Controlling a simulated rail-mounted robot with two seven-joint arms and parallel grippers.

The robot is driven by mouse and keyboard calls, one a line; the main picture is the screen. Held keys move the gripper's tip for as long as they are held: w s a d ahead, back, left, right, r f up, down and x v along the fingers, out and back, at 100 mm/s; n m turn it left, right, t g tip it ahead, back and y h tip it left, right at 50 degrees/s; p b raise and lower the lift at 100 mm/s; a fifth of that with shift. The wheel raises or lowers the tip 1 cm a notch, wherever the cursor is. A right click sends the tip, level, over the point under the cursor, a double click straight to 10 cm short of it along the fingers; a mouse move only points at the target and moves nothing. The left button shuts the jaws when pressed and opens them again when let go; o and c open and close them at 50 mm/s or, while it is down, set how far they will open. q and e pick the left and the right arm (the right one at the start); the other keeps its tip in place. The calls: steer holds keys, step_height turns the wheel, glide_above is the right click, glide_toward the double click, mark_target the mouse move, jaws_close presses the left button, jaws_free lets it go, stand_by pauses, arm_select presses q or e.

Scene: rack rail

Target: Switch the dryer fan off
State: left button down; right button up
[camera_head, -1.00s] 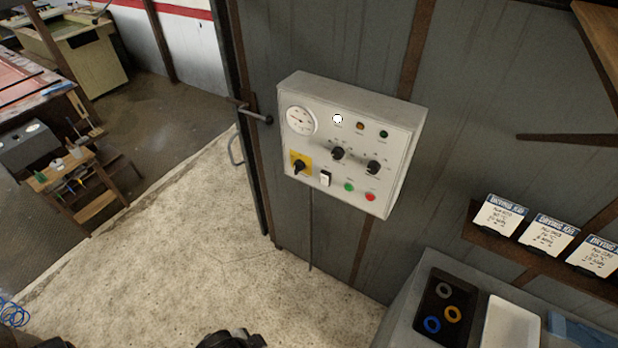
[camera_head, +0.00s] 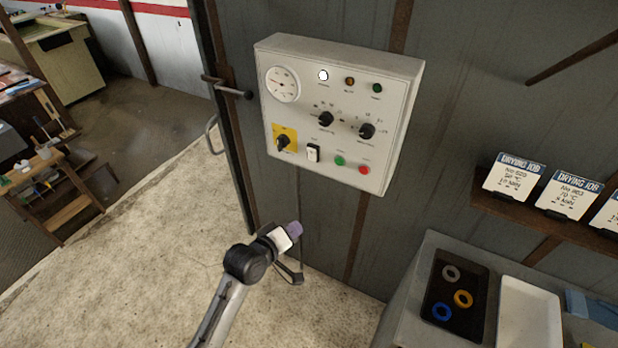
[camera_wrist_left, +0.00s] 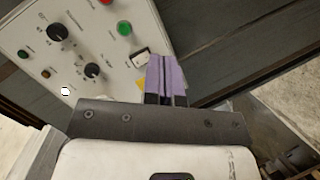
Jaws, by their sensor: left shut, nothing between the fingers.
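The white control panel (camera_head: 345,118) hangs on the grey wall. A small white rocker switch (camera_head: 313,153) sits on its lower part, between the yellow-backed rotary switch (camera_head: 284,141) and the green button (camera_head: 340,160). My left gripper (camera_head: 294,230), with purple fingertips, is below the panel, apart from it, shut and empty. In the left wrist view the shut fingers (camera_wrist_left: 166,78) point toward the panel, and the rocker switch (camera_wrist_left: 140,57) shows just left of them. The panel labels are too small to read. My right gripper is out of view.
The panel also has a dial gauge (camera_head: 282,84), two black knobs, a red button (camera_head: 363,170) and a lit white lamp (camera_head: 323,75). A door handle (camera_head: 211,135) is at left. A bench with a black tray (camera_head: 431,318) of rings is at lower right.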

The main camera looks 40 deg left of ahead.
arm_select(q)
steer(key=w+a+r+n+t+y+b, duration=0.3)
steer(key=w+a+n, duration=0.3)
steer(key=a+n, duration=0.2)
steer(key=shift+w+a+n+t+y+b, duration=0.3)
steer(key=shift+w+t+b, duration=0.1)
steer(key=shift+t+b, duration=0.4)
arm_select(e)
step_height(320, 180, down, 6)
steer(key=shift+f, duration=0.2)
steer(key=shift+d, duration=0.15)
arm_select(q)
steer(key=shift+w, duration=0.1)
glide_toward(313, 153)
steer(key=x, duration=0.7)
steer(key=shift+w+a, duration=0.1)
steer(key=shift+w, duration=0.15)
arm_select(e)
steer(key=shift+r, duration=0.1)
